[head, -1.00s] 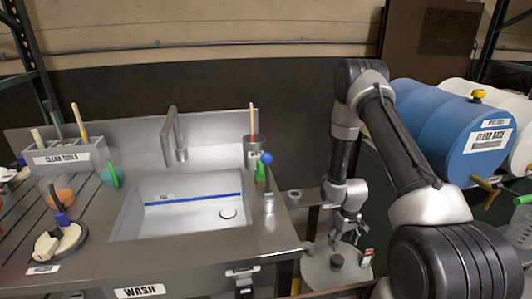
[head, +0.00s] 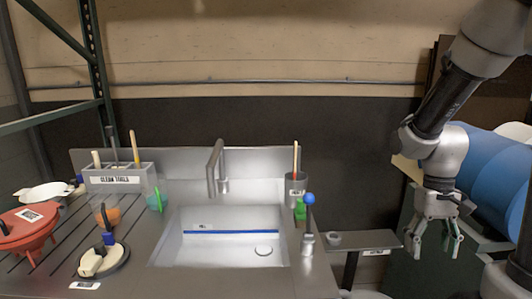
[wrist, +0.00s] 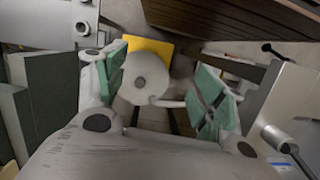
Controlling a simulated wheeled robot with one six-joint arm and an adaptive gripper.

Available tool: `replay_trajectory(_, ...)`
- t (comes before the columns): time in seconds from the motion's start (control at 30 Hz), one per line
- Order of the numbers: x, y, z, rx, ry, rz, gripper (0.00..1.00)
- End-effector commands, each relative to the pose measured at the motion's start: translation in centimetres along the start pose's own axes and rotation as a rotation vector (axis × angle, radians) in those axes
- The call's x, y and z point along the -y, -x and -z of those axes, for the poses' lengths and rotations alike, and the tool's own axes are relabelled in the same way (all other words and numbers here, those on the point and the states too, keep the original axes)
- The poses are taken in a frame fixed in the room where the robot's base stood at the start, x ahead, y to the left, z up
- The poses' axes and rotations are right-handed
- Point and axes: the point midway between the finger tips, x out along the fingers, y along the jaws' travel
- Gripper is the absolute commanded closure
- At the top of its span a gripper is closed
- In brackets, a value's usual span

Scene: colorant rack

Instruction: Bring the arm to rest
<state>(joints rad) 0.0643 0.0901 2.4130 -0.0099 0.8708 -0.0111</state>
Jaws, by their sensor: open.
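My gripper (head: 434,241) hangs at the right of the head view, fingers pointing down, to the right of a small grey shelf. It is open and empty. In the wrist view my gripper (wrist: 165,95) shows two spread fingers with green pads and nothing between them. Beyond the fingers, lower down, is a round whitish object (wrist: 145,76) beside a yellow patch. My arm comes down from the top right corner.
The steel sink (head: 225,252) stands at centre, with a tap (head: 214,168). The clean tools holder (head: 118,178) and a red funnel-like vessel (head: 27,226) are left. The grey shelf (head: 372,241) is close to my gripper. Blue drum (head: 490,175) stands behind my arm.

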Motion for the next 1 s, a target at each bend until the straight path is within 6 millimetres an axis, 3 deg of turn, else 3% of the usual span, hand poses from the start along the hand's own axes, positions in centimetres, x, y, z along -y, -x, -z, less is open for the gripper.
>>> replay_trajectory(0.1,0.5,3.9,-3.2,-0.097,-0.001,0.0,0.31)
replay_trajectory(0.3,1.0,8.4,-7.7,-0.294,0.012,0.003,0.31)
replay_trajectory(0.5,1.4,11.9,-10.2,-0.505,0.03,0.007,0.31)
replay_trajectory(0.7,1.5,13.7,-11.1,-0.603,0.04,0.009,0.31)
replay_trajectory(1.0,1.5,13.8,-11.2,-0.606,0.04,0.009,0.31)
